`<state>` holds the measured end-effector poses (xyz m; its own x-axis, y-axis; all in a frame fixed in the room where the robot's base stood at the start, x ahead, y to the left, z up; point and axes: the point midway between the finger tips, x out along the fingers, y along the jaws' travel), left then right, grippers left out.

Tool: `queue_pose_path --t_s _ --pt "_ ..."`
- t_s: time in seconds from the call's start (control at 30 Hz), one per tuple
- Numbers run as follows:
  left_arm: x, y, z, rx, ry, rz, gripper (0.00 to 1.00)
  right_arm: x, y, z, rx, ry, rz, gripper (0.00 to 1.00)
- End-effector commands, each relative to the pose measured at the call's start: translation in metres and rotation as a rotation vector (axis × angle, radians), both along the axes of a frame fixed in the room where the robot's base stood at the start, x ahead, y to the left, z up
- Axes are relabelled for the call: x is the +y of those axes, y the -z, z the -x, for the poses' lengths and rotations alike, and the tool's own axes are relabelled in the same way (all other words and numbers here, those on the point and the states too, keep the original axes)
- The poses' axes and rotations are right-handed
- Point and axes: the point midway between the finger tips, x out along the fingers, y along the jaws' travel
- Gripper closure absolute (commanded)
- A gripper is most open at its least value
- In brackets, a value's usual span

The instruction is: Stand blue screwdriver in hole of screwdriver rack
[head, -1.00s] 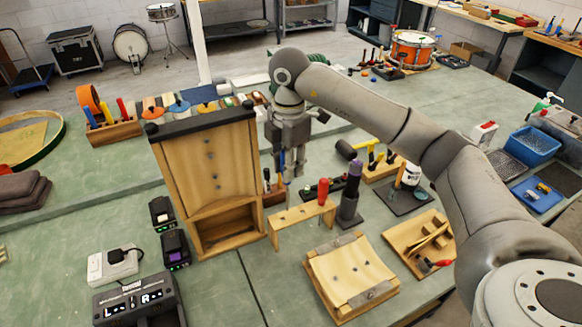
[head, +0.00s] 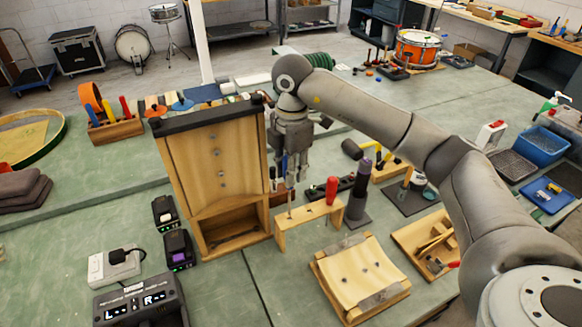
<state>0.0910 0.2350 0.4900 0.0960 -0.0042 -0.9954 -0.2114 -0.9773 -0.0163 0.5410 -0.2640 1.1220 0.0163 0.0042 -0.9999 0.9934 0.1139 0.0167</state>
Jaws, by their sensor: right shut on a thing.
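The screwdriver rack (head: 308,223) is a low wooden bench-shaped stand right of the tall wooden cabinet. A red-handled screwdriver (head: 332,189) stands upright at its right part. My right gripper (head: 291,182) is above the rack's left end, pointing down, shut on the blue screwdriver (head: 283,166). The blue handle is mostly hidden by the fingers. Its thin shaft hangs roughly upright below them, with the tip close to the rack's top at the left. I cannot tell whether the tip is in a hole. My left gripper is not in view.
The wooden cabinet (head: 214,163) stands close left of the gripper. A dark cylindrical tool (head: 358,201) stands upright just right of the rack. A wooden block with a curved top (head: 361,277) lies in front. Green bench surface is clear left of that block.

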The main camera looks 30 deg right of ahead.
Motion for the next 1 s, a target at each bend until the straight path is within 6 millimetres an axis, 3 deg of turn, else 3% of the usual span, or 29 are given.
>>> queue_pose_path --t_s 0.53,1.0 --pt "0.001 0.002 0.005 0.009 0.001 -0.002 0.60 0.000 0.001 0.000 0.000 0.000 0.000 1.00" --pt "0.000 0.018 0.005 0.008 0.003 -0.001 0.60 0.000 0.024 0.000 0.000 0.000 -0.001 1.00"
